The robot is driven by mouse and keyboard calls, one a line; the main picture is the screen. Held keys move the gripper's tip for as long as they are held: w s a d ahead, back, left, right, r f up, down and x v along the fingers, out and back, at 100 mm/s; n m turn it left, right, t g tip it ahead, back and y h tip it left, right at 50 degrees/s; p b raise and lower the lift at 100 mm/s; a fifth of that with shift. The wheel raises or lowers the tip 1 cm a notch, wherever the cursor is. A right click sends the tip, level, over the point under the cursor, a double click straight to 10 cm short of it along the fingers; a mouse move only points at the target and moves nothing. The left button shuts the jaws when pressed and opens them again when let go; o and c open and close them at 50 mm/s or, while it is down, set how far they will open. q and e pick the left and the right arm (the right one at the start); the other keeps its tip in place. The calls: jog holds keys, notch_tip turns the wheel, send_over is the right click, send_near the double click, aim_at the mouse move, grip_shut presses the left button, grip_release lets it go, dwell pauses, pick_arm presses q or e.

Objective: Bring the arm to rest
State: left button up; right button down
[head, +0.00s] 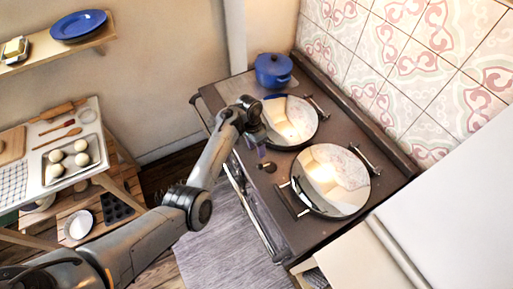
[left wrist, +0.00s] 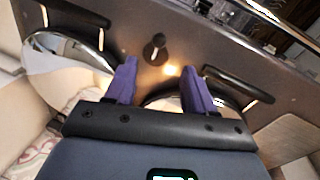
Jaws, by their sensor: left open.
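My left arm (head: 205,175) reaches from the lower left across the floor to the dark range cooker (head: 226,94). My left gripper (head: 263,158) is over the cooker top, beside the two round mirror-like lids. In the left wrist view its two purple fingers (left wrist: 160,80) stand apart with nothing held between them. A small dark knob or latch (left wrist: 154,47) on the cooker shows beyond the gap between the fingers. Whether the fingers touch the cooker cannot be told. My right gripper is not in view.
The far lid (head: 292,122) and near lid (head: 332,181) lie flat on the cooker. A blue pot (head: 273,71) stands at its back corner. A rail (head: 250,208) runs along its front. A baking table (head: 95,118) stands at left, under a shelf with a blue plate (head: 78,25).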

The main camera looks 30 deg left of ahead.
pick_arm(q)
jog(key=s+a+f+g+p, duration=0.2)
jog(key=s+f+g, duration=0.1)
jog(key=s+f, duration=1.15)
jog(key=s+a+y+p, duration=0.2)
jog(key=s+y+p, duration=0.1)
jog(key=s, duration=1.6)
jog(key=s+d+r+t+p, duration=0.25)
jog(key=s+r, duration=0.25)
jog(key=r, duration=0.4)
jog(key=w+d+r+n+t, duration=0.1)
jog(key=w+d+r+t, duration=0.1)
jog(key=r, duration=0.6)
jog(key=w+d+r+n+t+h, duration=0.1)
jog(key=w+d+r+t, duration=0.1)
jog(key=r, duration=0.7)
jog(key=shift+w+d+t, duration=0.4)
jog(key=shift+d+t, duration=0.05)
jog(key=shift+d, duration=0.45)
